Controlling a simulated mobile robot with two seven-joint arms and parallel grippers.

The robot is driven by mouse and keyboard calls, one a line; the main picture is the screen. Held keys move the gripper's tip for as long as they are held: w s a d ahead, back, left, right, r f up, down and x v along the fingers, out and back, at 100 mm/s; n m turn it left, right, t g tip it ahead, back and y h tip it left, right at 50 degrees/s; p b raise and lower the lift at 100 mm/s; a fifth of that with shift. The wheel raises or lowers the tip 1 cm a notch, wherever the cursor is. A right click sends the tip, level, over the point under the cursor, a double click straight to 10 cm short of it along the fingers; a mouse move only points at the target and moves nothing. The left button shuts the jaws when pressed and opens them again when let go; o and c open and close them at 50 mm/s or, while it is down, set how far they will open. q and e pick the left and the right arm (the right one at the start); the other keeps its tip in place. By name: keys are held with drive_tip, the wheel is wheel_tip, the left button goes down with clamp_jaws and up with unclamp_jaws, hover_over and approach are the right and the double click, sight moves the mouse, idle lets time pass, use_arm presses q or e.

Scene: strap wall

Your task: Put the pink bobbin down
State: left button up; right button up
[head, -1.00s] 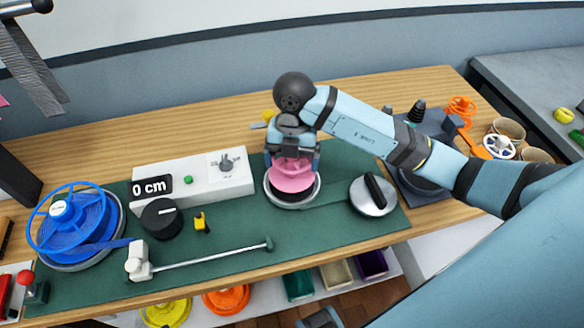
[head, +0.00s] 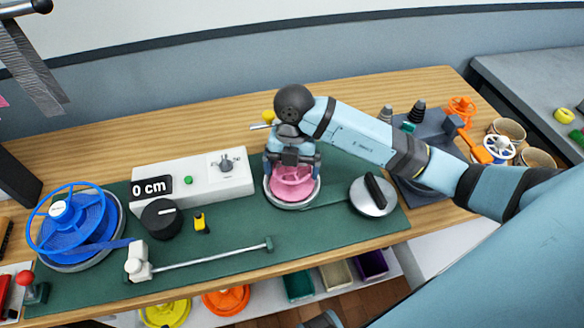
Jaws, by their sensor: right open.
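The pink bobbin (head: 292,185) sits low on the round silver-rimmed plate (head: 296,205) at the middle of the green mat. My right gripper (head: 292,168) comes down over it from above, with its fingers open at either side of the bobbin's upper part. The gripper hides the bobbin's top and back. Whether the fingers touch it cannot be told. My left gripper is not clearly in view.
A white measuring box (head: 195,182) reading 0 cm stands left of the bobbin. A blue reel (head: 72,225) is at far left. A silver disc with a black handle (head: 373,195) lies to the right. A thin rod (head: 205,257) lies in front.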

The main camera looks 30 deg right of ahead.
wheel_tip(320, 180, up, 11)
drive_tip(key=w+d, duration=0.1)
drive_tip(key=shift+w, duration=0.15)
idle(0.6)
